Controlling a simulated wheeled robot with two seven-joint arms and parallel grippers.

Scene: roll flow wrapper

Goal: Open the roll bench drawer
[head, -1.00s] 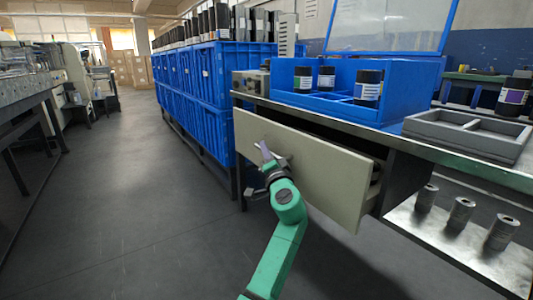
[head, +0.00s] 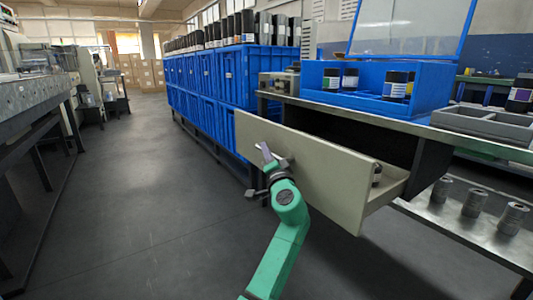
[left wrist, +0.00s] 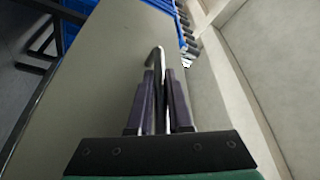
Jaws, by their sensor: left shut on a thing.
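The roll bench drawer (head: 325,184) has a beige front panel and stands pulled out from under the bench top. Its inside shows at the right end, with a small dark-topped roll in it. My left gripper (head: 268,157) is at the drawer front, left of its middle. In the left wrist view its two purple fingers (left wrist: 160,100) are shut on the curved metal handle (left wrist: 157,58) of the drawer. The drawer front (left wrist: 105,75) and the pale drawer inside (left wrist: 270,70) also show there. My right gripper is not in view.
The bench top (head: 350,108) carries a blue bin (head: 430,88) with several dark rolls and a grey divided tray (head: 485,124). Metal cylinders (head: 475,197) stand on the lower shelf. Blue crates (head: 245,75) are stacked behind. The floor at left is clear.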

